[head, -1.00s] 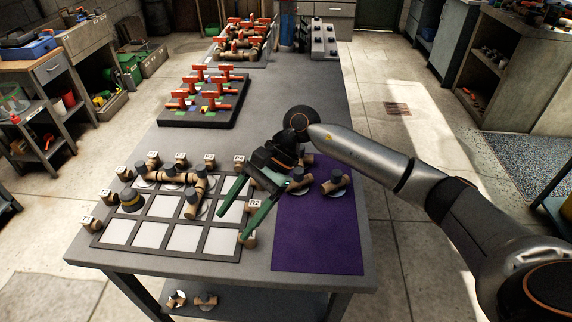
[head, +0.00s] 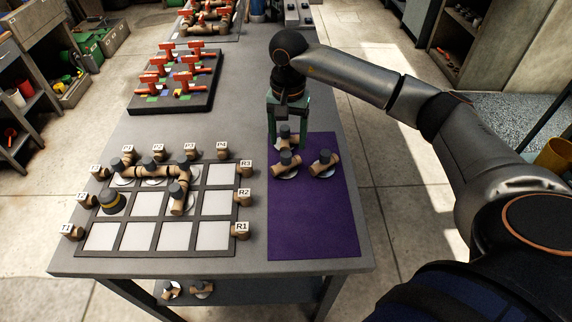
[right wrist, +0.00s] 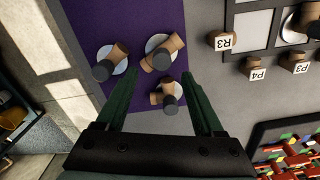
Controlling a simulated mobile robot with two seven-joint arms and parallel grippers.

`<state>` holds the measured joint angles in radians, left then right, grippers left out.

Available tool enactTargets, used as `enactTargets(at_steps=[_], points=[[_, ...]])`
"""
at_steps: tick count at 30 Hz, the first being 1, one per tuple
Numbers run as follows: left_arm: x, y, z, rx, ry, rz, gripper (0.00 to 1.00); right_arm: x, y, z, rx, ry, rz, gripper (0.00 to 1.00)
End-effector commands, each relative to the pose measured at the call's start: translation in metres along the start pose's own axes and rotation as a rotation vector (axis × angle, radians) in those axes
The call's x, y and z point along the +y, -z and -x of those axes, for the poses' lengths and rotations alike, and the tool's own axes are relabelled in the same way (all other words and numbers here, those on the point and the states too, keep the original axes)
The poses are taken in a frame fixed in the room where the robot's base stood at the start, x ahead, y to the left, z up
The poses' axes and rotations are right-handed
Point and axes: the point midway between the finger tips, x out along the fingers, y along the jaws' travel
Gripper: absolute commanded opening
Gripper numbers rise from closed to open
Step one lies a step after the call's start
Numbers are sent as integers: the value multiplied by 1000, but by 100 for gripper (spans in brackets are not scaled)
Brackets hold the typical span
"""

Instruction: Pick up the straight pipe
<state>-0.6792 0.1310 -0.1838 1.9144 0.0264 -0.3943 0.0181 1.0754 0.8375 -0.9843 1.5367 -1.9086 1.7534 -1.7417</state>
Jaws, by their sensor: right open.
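Three tan pipe pieces with dark grey caps lie on the purple mat (head: 312,225). The rear piece (head: 287,134) is between the fingers of my right gripper (head: 288,144), which points down and is open. The front left piece (head: 287,162) and the right piece (head: 323,163) sit just in front of it on pale discs. In the right wrist view, the rear piece (right wrist: 168,93) lies between the spread green fingers of the right gripper (right wrist: 158,80), nearer the right finger. I cannot tell for sure which piece is straight. My left gripper is not in view.
A dark tray (head: 180,100) of red-handled valves stands behind. The front of the mat is clear.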

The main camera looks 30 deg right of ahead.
Motion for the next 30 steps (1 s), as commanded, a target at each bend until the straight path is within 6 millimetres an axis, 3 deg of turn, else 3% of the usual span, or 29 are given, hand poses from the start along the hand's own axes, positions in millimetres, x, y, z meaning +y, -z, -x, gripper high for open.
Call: enactTargets(at_steps=[10,19,30], points=[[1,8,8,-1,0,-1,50,-1,-9,-46,-3,-3,-1,70],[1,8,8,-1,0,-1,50,-2,-8,-52,-1,0,0,70],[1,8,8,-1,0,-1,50,-2,-8,-51,-1,0,0,29]])
